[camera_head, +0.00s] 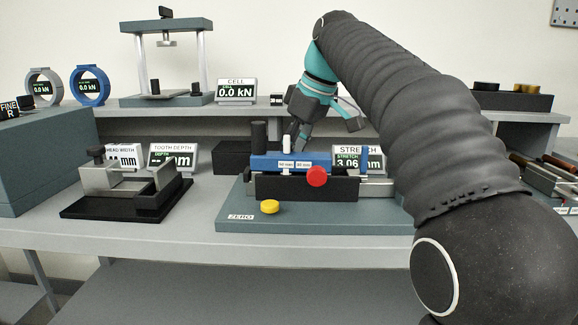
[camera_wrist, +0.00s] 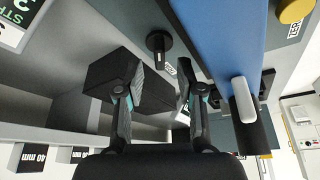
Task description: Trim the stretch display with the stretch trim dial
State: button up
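The stretch display (camera_head: 360,159) stands behind the stretch rig and appears to read 3.06, partly covered by a blue upright; its edge also shows in the wrist view (camera_wrist: 14,22). A black knob (camera_wrist: 158,43), apparently the stretch trim dial, stands on the grey base beside the blue bar (camera_wrist: 222,40), with a small, unreadable label near it. In the head view I cannot see this knob; the rig hides that area. My gripper (camera_head: 299,137) points down behind the blue bar. In the wrist view my gripper (camera_wrist: 160,76) is open, with the knob ahead between its fingertips, apparently untouched.
A yellow button (camera_head: 269,207) sits in front by the ZERO label. A black block (camera_head: 233,157) stands left of the rig; a black clamp fixture (camera_head: 120,196) stands farther left.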

jog(key=shift+x, duration=1.3)
jog(key=shift+c, duration=0.2)
grip_shut()
jog(key=shift+r+n, duration=0.15)
jog(key=shift+n, duration=0.15)
jog(key=shift+w+n+g+p, duration=0.1)
jog(key=shift+n+g+p, duration=0.3)
jog(key=shift+n+p, duration=0.6)
jog(key=shift+n+g+y+p, duration=0.4)
jog(key=shift+n+g, duration=0.2)
jog(key=shift+n, duration=0.8)
